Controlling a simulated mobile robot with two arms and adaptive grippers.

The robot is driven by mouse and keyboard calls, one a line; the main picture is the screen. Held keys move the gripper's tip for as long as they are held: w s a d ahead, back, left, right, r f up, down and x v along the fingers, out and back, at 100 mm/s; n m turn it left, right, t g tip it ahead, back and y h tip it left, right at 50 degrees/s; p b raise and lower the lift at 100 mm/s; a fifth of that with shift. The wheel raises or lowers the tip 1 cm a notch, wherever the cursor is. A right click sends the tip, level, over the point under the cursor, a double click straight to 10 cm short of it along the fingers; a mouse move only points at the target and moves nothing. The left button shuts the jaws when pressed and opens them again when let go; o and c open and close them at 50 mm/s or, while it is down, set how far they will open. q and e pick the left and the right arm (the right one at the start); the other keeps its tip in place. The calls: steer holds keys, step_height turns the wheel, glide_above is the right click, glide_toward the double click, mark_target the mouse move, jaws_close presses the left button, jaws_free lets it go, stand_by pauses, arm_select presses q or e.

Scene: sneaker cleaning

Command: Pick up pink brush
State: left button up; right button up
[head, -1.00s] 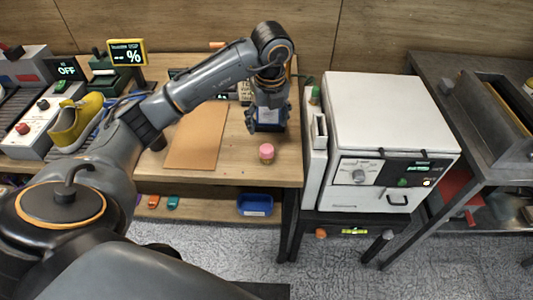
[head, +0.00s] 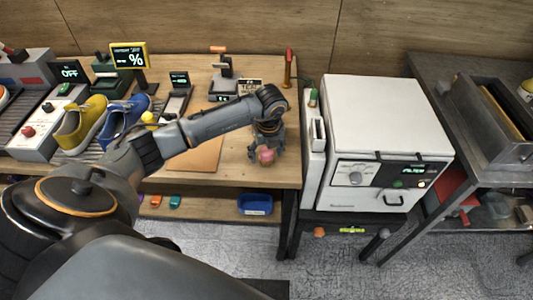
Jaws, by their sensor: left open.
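The pink brush (head: 265,155) stands on the wooden table near its front right corner, its round pink top facing up. My left gripper (head: 265,154) is open and low over the table, right at the brush, with its fingers around or just behind the pink top. I cannot tell whether the fingers touch it. The lower part of the brush is hard to make out against the gripper. My right gripper is not in view.
A brown mat (head: 203,153) lies left of the brush, partly under my arm. A white oven-like box (head: 372,115) stands close to the table's right edge. Yellow (head: 82,122) and blue (head: 125,117) sneakers sit at the left. A red-topped tool (head: 288,68) stands at the back.

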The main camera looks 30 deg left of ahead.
mark_target(267, 151)
arm_select(q)
steer(key=shift+f, duration=0.15)
steer(key=c, duration=1.3)
steer(key=shift+o, duration=0.2)
steer(key=shift+r+b, duration=0.45)
steer(key=shift+r, duration=0.15)
step_height(267, 151, up, 2)
steer(key=shift+s+d+r+b, duration=0.1)
steer(key=shift+d+r+b, duration=0.1)
steer(key=shift+b, duration=0.3)
steer(key=s+d+r+b, duration=0.1)
steer(key=s+d+r, duration=0.8)
steer(key=s, duration=0.1)
steer(key=shift+r+b, duration=0.25)
steer(key=shift+b, duration=0.1)
